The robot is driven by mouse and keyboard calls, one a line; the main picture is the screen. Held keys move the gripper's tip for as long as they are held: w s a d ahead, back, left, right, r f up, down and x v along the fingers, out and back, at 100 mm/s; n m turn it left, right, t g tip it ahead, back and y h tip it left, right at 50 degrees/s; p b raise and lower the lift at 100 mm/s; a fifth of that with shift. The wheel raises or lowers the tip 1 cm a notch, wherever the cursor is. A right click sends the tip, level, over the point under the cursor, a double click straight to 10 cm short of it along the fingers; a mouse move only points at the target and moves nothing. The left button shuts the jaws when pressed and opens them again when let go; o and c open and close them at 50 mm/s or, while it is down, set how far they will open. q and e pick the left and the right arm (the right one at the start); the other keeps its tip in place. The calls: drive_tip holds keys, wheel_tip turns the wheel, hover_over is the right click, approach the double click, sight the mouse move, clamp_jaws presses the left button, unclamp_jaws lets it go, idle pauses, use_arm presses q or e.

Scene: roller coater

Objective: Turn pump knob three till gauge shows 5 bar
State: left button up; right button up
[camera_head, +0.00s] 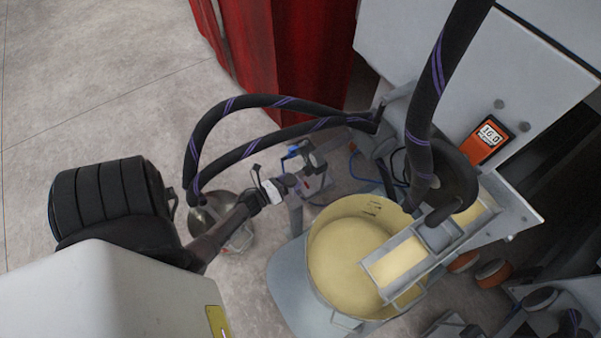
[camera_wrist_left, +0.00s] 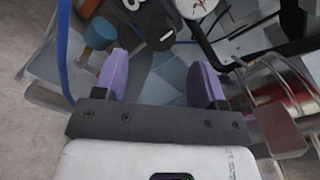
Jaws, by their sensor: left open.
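My left gripper (camera_head: 308,176) reaches in from the left beside the round vat in the head view. In the left wrist view its two purple fingers (camera_wrist_left: 160,75) are spread apart with nothing between them. A black knob-like part (camera_wrist_left: 152,24) lies just ahead of the fingers, near the top edge, with a gap to them. A white round gauge (camera_wrist_left: 194,6) with a red mark is cut off by the top edge; its reading is not legible. The knob's number is not clear. My right gripper cannot be made out.
A vat (camera_head: 325,245) of pale yellow liquid stands right of my left gripper. Thick black hoses (camera_head: 245,103) arch above it. A blue cable (camera_wrist_left: 63,50) runs down the wrist view's left. A red curtain (camera_head: 285,55) hangs behind.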

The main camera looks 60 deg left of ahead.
use_arm(q)
drive_tip(key=s+p, duration=0.2)
drive_tip(key=s, duration=0.6)
drive_tip(key=shift+s+d, duration=0.2)
drive_tip(key=shift+d, duration=0.25)
